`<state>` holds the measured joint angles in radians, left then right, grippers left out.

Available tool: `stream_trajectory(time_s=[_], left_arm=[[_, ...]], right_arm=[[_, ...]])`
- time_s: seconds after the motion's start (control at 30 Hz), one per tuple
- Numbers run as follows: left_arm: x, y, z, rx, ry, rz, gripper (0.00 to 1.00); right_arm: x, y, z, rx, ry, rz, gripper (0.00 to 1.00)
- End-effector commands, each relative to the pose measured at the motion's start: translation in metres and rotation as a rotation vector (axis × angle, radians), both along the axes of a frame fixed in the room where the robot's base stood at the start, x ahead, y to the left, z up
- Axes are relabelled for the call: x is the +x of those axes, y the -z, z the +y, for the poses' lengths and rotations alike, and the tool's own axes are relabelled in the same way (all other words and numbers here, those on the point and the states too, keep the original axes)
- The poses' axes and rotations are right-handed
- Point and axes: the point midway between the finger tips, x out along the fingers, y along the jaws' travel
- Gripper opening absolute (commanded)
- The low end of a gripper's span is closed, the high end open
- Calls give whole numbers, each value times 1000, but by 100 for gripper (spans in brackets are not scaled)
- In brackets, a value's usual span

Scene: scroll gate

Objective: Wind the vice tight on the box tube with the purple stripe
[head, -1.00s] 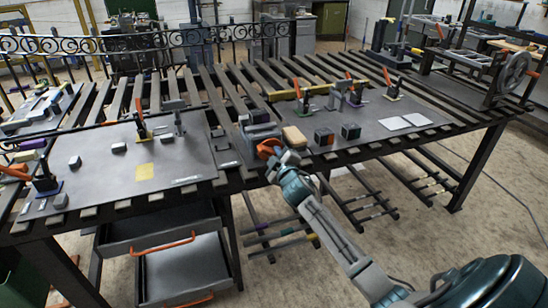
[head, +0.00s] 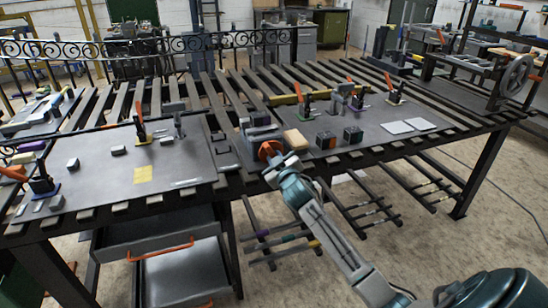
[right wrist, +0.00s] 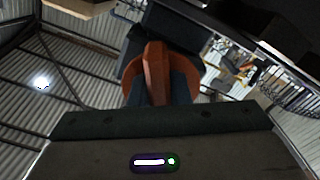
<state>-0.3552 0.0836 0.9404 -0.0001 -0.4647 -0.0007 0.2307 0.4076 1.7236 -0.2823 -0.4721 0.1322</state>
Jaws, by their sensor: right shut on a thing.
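The grey vice (head: 258,124) stands at the front edge of the bench, near the middle. Its orange handwheel (head: 270,150) faces the front. My right gripper (head: 278,158) reaches it from the front and is shut on it. In the right wrist view the orange handwheel (right wrist: 154,75) fills the space before the gripper, with its raised bar upright. A tube with a purple band (head: 262,234) shows low under the bench; I cannot tell if it is the task's box tube. What lies between the vice jaws is too small to make out. My left gripper is not in view.
A tan block (head: 296,138) and two dark cubes (head: 326,140) (head: 353,135) sit just right of the vice. Toggle clamps with orange handles stand on both plates. An open drawer (head: 180,270) juts out below the left side. The floor in front is clear.

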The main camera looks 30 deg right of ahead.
Motion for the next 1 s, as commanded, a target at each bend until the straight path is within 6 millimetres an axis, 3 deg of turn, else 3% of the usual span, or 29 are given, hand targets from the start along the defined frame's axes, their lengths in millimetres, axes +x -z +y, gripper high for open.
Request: stream_trajectory(time_s=[0.2, 0.23, 0.33, 0.7, 0.77, 1.0], left_arm=[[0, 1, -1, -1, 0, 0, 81], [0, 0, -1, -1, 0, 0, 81], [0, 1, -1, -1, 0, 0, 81], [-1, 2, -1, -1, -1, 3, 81], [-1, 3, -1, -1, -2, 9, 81], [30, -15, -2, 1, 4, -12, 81]], right_arm=[[-1, 6, 0, 3, 1, 9, 0], [-1, 6, 0, 3, 1, 9, 18], [-1, 5, 0, 2, 1, 8, 38], [-5, 3, 1, -2, 1, 4, 38], [-11, 3, 3, -3, -1, 4, 38], [-56, 5, 14, -4, -2, 4, 38]])
